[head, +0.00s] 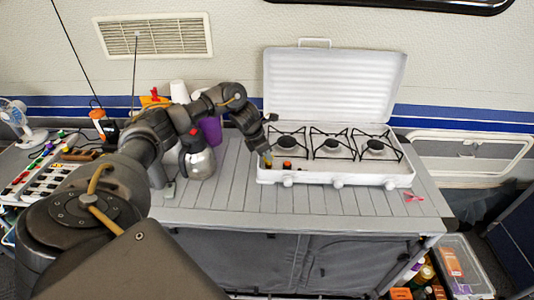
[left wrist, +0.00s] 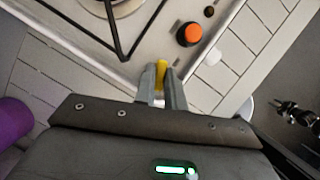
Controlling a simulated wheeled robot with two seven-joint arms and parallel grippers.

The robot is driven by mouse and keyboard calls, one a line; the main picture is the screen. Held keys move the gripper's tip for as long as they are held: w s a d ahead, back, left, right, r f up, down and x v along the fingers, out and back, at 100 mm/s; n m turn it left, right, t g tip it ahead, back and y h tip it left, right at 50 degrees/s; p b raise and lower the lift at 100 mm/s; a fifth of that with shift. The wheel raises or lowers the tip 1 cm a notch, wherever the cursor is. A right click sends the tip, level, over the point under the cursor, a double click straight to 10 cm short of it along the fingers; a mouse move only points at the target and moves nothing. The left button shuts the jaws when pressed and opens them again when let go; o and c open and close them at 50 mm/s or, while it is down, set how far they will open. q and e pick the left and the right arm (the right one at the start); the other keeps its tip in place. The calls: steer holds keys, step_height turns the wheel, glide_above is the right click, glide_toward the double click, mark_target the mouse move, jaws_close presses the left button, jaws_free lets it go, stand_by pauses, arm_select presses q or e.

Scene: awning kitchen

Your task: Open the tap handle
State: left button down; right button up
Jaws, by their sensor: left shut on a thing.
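The yellow tap handle (left wrist: 161,70) is a small narrow piece at the edge of the white stove, seen in the left wrist view. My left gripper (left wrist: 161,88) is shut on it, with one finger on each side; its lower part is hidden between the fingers. In the head view my left gripper (head: 267,157) reaches down at the front left corner of the stove (head: 330,177), and the handle is too small there to make out well. My right gripper is in neither view.
An orange-topped black knob (left wrist: 189,35) sits close by on the stove. The stove has three burners and a raised white lid (head: 335,85). A kettle (head: 197,160) and a purple cup (head: 211,130) stand left of it. The slatted counter front (head: 290,203) is mostly clear.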

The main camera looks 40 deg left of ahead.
arm_select(q)
steer(key=n, duration=0.2)
steer(key=n+y+p, duration=0.1)
steer(key=shift+d+r+n+t, duration=0.1)
steer(key=shift+r+n+t, duration=0.1)
steer(key=shift+n+t, duration=0.15)
steer(key=n+y+p, duration=0.1)
steer(key=n+p, duration=0.1)
steer(key=n, duration=0.1)
steer(key=shift+d, duration=0.1)
steer(key=n+y+p, duration=0.2)
steer(key=n+p, duration=0.2)
steer(key=shift+d+r, duration=0.1)
steer(key=shift+n+g+y+p, duration=0.45)
steer(key=shift+n+p, duration=0.4)
steer(key=shift+n, duration=0.3)
steer(key=shift+f+n, duration=0.25)
steer(key=shift+n, duration=0.05)
steer(key=c, duration=1.5)
jaws_free()
steer(key=shift+o, duration=0.2)
